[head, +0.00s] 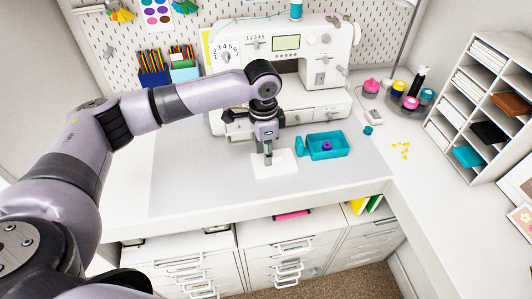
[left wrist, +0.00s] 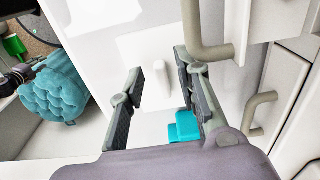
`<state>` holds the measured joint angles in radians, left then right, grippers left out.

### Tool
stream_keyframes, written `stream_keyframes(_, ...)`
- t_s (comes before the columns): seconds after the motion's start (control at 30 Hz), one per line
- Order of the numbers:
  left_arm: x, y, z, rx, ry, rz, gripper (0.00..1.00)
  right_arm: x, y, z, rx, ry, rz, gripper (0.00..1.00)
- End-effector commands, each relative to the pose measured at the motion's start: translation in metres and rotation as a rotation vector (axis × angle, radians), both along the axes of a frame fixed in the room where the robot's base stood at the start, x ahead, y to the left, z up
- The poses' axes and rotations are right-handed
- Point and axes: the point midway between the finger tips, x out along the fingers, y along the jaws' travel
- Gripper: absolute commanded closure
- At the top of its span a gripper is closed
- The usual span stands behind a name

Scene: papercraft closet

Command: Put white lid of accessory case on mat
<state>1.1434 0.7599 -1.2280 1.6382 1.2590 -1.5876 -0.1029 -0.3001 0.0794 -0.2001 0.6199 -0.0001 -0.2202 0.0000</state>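The white lid (head: 287,165) is a flat square lying on the desk, left of the teal accessory case (head: 329,153). In the left wrist view the white lid (left wrist: 140,45) has a small upright white handle (left wrist: 163,85). My left gripper (head: 268,160) points down over the lid. In the wrist view its fingers (left wrist: 163,103) are open, one on each side of the handle, with gaps visible. My right gripper is out of view.
A white sewing machine (head: 325,50) stands behind the lid. The open case holds a purple spool (head: 326,146). A white shelf unit (head: 480,90) and several small jars stand to the right. Drawers with handles (head: 293,246) lie below the desk edge. The grey mat's left part is clear.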

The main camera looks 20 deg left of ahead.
Motion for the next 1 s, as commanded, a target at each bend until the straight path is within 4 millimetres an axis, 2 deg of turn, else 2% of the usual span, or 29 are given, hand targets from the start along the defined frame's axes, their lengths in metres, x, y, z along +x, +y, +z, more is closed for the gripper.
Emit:
stream_keyframes(0.4, -0.002, 0.001, 0.082, -0.002, -0.004, 0.000, 0.69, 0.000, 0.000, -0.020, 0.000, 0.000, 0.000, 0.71)
stream_keyframes(0.5, -0.003, 0.002, 0.098, -0.002, -0.002, -0.001, 0.69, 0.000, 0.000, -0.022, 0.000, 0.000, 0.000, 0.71)
stream_keyframes(0.7, -0.004, 0.002, 0.113, -0.001, 0.001, 0.000, 0.69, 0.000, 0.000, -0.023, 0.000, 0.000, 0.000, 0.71)
stream_keyframes(1.0, -0.004, 0.002, 0.114, -0.001, 0.001, 0.000, 0.69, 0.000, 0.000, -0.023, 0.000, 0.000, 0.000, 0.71)
